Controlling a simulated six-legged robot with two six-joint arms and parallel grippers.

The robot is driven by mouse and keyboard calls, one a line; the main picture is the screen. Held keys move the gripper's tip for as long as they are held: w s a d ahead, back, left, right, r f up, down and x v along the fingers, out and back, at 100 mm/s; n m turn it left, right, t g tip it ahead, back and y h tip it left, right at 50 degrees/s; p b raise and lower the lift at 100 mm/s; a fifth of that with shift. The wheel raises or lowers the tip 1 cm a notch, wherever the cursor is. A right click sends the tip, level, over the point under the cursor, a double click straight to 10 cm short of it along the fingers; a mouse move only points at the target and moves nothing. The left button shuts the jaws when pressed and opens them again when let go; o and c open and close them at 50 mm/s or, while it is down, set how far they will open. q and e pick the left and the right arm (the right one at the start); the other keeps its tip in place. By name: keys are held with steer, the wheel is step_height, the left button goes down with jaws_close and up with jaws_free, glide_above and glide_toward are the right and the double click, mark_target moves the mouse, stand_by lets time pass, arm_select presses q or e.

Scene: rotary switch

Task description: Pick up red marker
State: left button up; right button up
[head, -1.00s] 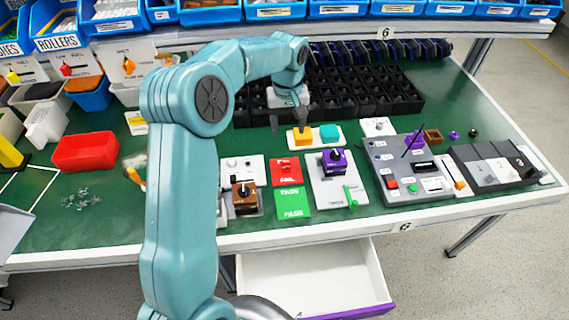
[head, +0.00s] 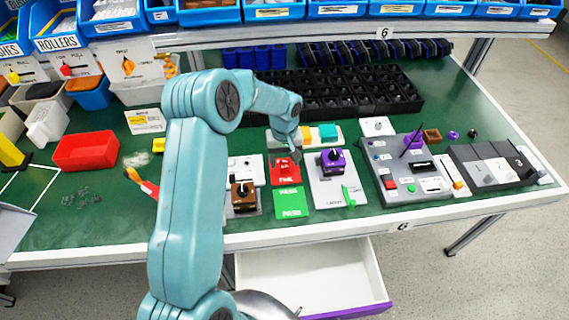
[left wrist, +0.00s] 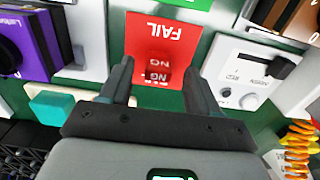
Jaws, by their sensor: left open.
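A small red block marked NG (left wrist: 158,74) lies on the red FAIL card (left wrist: 160,38) in the left wrist view. It sits between the two open fingers of my left gripper (left wrist: 157,86), with no clear contact. In the head view my left gripper (head: 293,154) is low over the far part of the red FAIL card (head: 284,175), and the wrist hides the small block there. The green PASS card (head: 290,203) lies just in front of it. My right gripper is not in view.
A tray with a teal block (head: 327,131) stands behind the card. A purple rotary switch (head: 332,161) is to the right and a brown one (head: 243,196) to the left. A grey control panel (head: 408,178) stands further right. A red bin (head: 86,150) is far left.

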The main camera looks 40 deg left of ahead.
arm_select(q)
step_height(320, 180, down, 2)
steer(key=shift+w, duration=0.15)
steer(key=shift+c, duration=0.9)
steer(key=c, duration=0.9)
steer(key=shift+r, duration=0.15)
